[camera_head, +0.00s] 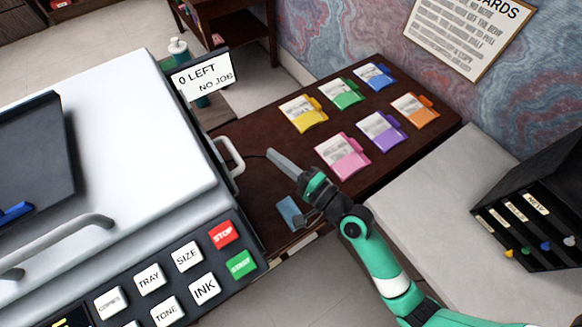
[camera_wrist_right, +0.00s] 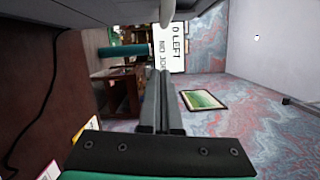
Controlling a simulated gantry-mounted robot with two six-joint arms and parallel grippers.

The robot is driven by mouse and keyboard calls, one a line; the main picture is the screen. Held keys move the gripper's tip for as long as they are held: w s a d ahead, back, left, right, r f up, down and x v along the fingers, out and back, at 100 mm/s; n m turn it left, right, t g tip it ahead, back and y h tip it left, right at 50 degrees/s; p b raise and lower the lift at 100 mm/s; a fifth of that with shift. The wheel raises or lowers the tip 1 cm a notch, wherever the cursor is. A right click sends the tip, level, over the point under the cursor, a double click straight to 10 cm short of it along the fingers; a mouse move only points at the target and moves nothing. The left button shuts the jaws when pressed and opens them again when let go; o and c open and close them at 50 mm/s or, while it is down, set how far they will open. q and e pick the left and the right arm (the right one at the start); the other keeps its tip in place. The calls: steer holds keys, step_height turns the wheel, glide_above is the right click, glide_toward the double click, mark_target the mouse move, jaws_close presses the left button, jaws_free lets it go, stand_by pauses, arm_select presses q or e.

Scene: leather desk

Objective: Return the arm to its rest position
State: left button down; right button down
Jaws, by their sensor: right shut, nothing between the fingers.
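My right arm (camera_head: 385,270) is green and white and comes in from the lower right in the head view. Its gripper (camera_head: 272,155) is over the dark leather desk (camera_head: 255,130), close to the grey handle on the copier's right side. In the right wrist view the gripper's two dark fingers (camera_wrist_right: 161,90) lie together with nothing between them. My left gripper is not in view.
A large white copier (camera_head: 130,130) with labelled buttons fills the left. Its small display (camera_head: 202,78) reads "0 LEFT NO JOB". Several coloured folders, such as the pink one (camera_head: 342,157), lie on the desk. A black sorter (camera_head: 535,205) stands at right.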

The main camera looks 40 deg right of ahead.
steer(key=s, duration=0.4)
steer(key=shift+d, duration=0.35)
